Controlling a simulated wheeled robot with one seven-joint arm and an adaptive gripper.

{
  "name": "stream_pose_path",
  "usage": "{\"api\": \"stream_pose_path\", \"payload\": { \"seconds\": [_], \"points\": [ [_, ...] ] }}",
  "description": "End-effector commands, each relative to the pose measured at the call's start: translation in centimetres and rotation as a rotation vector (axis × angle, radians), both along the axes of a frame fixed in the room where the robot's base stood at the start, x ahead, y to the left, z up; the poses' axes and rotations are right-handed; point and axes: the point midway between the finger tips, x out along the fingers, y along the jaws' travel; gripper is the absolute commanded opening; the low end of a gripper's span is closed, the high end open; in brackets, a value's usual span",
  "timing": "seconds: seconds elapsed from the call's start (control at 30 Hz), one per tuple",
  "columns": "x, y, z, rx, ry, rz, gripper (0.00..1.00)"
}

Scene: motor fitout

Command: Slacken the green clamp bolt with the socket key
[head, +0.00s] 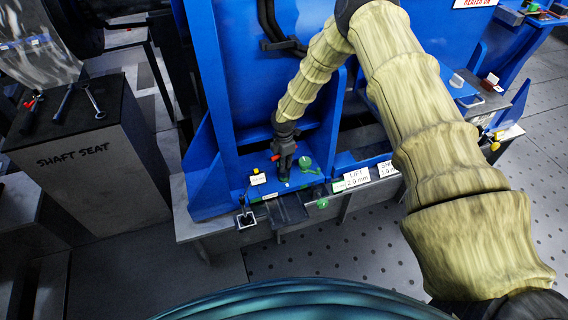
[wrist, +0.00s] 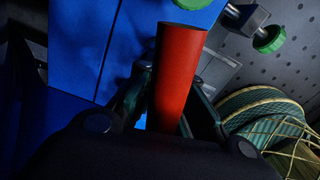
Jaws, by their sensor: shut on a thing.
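My gripper (head: 285,168) points down over the blue motor foot in the head view. It is shut on a red cylindrical handle (wrist: 180,75), which stands between the fingers in the wrist view; I take it for the socket key. Only a bit of red (head: 275,158) shows beside the gripper in the head view. A green bolt head (head: 305,162) is on the blue foot just right of the gripper. Another green bolt head (head: 322,203) is at the front edge, and one shows at upper right in the wrist view (wrist: 268,40). The key's working end is hidden.
White labels, one reading LIFT 2.0 mm (head: 357,178), line the bench edge. A small square holder (head: 246,220) with a black piece is at the front left. A SHAFT SEAT block (head: 85,150) stands at left. The perforated floor (head: 330,255) in front is clear.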

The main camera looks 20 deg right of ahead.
Motion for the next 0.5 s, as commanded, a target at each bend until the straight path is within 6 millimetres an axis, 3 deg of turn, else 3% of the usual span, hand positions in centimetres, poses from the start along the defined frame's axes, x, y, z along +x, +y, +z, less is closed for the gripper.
{"api": "stream_pose_path", "payload": {
  "seconds": [0.5],
  "points": [
    [0.1,0.0,2.5,0.000,-0.002,0.000,0.00]
  ]
}}
